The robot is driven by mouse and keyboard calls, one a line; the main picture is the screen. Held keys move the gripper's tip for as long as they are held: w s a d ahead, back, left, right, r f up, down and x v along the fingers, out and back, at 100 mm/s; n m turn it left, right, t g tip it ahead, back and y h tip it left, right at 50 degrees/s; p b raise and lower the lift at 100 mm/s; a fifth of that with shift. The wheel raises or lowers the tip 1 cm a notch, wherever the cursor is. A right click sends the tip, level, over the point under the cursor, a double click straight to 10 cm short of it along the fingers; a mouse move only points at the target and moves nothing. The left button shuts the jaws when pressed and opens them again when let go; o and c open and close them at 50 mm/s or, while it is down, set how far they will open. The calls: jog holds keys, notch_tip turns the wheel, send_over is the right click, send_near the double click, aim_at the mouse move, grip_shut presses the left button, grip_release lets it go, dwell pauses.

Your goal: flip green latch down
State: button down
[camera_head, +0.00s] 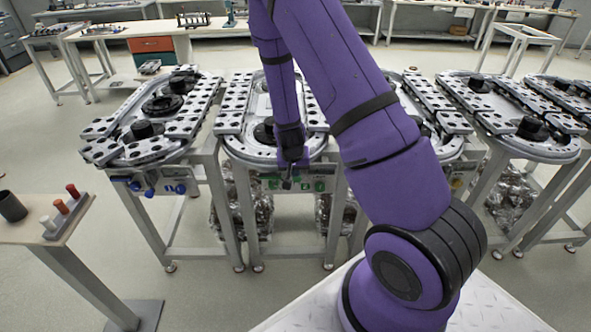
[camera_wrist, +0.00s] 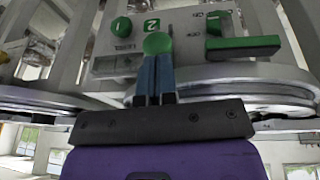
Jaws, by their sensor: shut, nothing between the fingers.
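The green latch (camera_wrist: 243,47) is a flat bar with an upright piece on the grey panel, right of my fingers in the wrist view. In the head view it shows small at the left of the table's front panel (camera_head: 270,183). My gripper (camera_wrist: 157,60) is shut and empty, its fingers together in front of the panel. A round green knob (camera_wrist: 157,42) shows right at the fingertips; I cannot tell whether they touch it. In the head view my gripper (camera_head: 288,182) hangs before the panel, just right of the latch.
Another green knob (camera_wrist: 121,27) and a green "2" label (camera_wrist: 151,27) sit on the same panel. The ring track (camera_head: 232,145) lies above it. A neighbouring track (camera_head: 150,130) stands left, with blue knobs on its front. A side table (camera_head: 45,225) stands at front left.

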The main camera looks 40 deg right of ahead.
aim_at(295, 183)
notch_tip(295, 183, down, 7)
jog(key=shift+s+r, duration=0.1)
dwell(0.4)
jog(key=shift+r, duration=0.3)
jog(key=w+v, duration=0.1)
jog(key=v, duration=1.2)
jog(key=shift+w+r, duration=0.2)
jog(key=shift+a+r, duration=0.1)
